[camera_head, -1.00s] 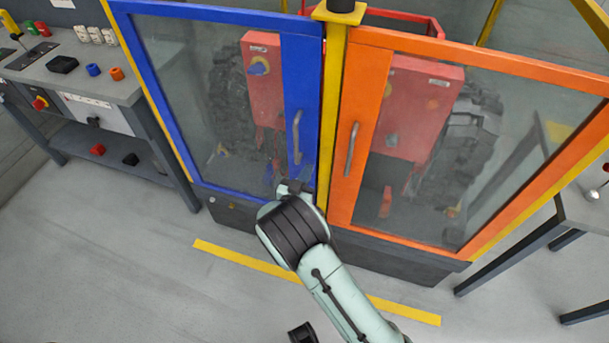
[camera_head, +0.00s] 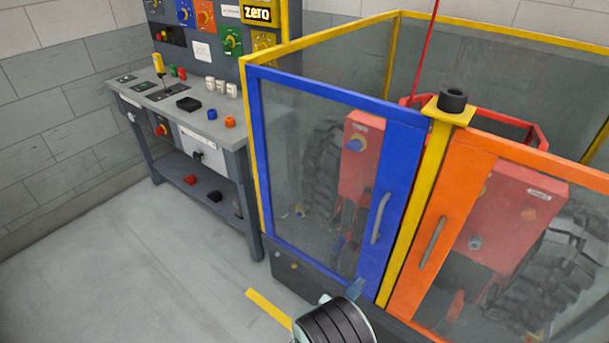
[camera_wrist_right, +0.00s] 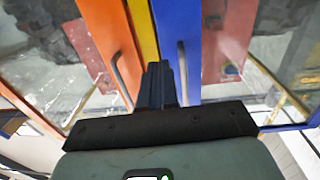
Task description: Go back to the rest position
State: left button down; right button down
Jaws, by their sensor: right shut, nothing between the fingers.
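My left gripper is in neither view.
A grey workbench (camera_head: 215,128) with tools stands at the left. The floor (camera_head: 130,270) at the lower left is clear.

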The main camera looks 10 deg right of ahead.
jog(key=shift+f, duration=0.1)
jog(key=s+f+n+g+y+p, duration=0.2)
jog(key=s+f+g+y+p, duration=0.25)
jog(key=f, duration=0.45)
jog(key=s+f+n+g+y+p, duration=0.1)
jog(key=s+f+n+y+p, duration=0.2)
jog(key=s+f+y, duration=0.5)
jog(key=s+a+g+y+p, duration=0.1)
jog(key=s+a+g+y, duration=0.1)
jog(key=s+a, duration=0.3)
jog(key=s+a+r+n+g+y+p, duration=0.1)
jog(key=s+a+g+y+p, duration=0.1)
jog(key=s, duration=0.8)
jog(key=a+g+y, duration=0.1)
jog(key=a+g, duration=0.1)
jog(key=a, duration=0.1)
jog(key=shift+s+a+n, duration=0.25)
jog(key=shift+a+n, duration=0.05)
jog(key=shift+y, duration=0.25)
